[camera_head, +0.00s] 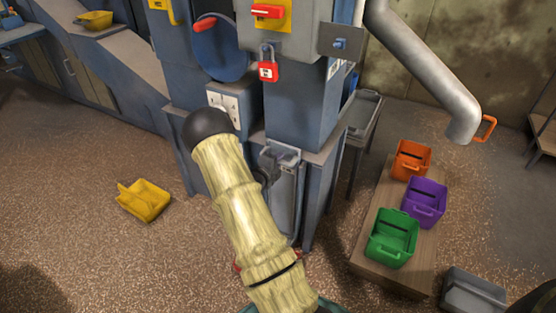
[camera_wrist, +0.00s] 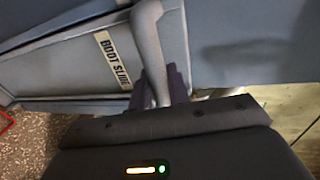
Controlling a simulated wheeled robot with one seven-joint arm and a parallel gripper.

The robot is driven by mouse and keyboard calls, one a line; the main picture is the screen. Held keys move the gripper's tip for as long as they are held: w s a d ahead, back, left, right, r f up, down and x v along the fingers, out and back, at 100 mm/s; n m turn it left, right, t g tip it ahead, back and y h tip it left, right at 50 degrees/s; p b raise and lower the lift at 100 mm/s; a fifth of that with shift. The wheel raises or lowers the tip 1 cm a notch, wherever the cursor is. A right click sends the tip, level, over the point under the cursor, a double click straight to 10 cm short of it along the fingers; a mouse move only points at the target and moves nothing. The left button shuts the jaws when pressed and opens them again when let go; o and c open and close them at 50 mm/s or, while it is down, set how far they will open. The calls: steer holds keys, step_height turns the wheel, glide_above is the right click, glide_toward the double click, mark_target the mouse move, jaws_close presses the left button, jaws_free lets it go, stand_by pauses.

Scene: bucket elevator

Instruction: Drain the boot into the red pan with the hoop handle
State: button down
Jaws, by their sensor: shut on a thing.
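The boot slide (camera_wrist: 75,78) is a grey-blue plate with a "BOOT SLIDE" label, set in the front of the elevator's boot. In the wrist view my gripper (camera_wrist: 158,90) is shut on its grey upright bar handle (camera_wrist: 148,40), one dark finger on each side. In the head view my gripper (camera_head: 268,168) is at the slide (camera_head: 284,200), low on the blue casing, partly hidden by my arm. Only a bit of the red pan (camera_head: 237,267) shows beside my sleeved arm, on the floor. A red edge (camera_wrist: 6,122) shows at the left of the wrist view. Its hoop handle cannot be made out.
A yellow scoop (camera_head: 144,200) lies on the floor to the left. Orange (camera_head: 411,160), purple (camera_head: 425,202) and green (camera_head: 391,238) bins stand on a wooden bench to the right. A red padlock (camera_head: 268,71) hangs above on the casing. A grey spout (camera_head: 430,75) slopes down at upper right.

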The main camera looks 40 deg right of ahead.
steer(key=shift+a+f, duration=0.15)
steer(key=shift+f, duration=0.45)
steer(key=c, duration=1.4)
jaws_free()
steer(key=shift+f, duration=0.1)
steer(key=shift+o, duration=0.2)
steer(key=p+v, duration=0.2)
steer(key=v, duration=1.5)
steer(key=shift+s+a, duration=0.1)
steer(key=shift+s, duration=0.05)
